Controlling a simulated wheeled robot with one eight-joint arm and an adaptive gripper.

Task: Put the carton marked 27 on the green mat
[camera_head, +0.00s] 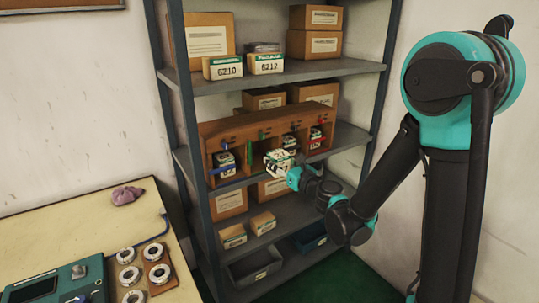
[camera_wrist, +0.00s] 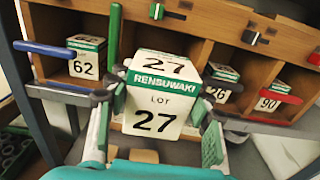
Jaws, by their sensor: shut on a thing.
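The carton marked 27 (camera_wrist: 155,118) is white with green bands and "RENSUWAKI LOT 27" on its face. My gripper (camera_wrist: 158,125) is shut on it, one finger on each side. In the head view the carton (camera_head: 279,162) is held tilted in front of the wooden pigeonhole rack, with my gripper (camera_head: 291,174) at its lower right. A dark green surface (camera_head: 345,278) lies on the floor by the shelf foot; I cannot tell whether it is the green mat.
The wooden rack (camera_head: 228,130) holds cartons marked 62 (camera_wrist: 87,66), 26 (camera_wrist: 217,93) and 90 (camera_wrist: 268,104). A blue bar (camera_wrist: 55,48) and a red bar (camera_wrist: 277,97) cross compartments; a green bar (camera_wrist: 114,35) hangs upright. A bench (camera_head: 60,217) stands left.

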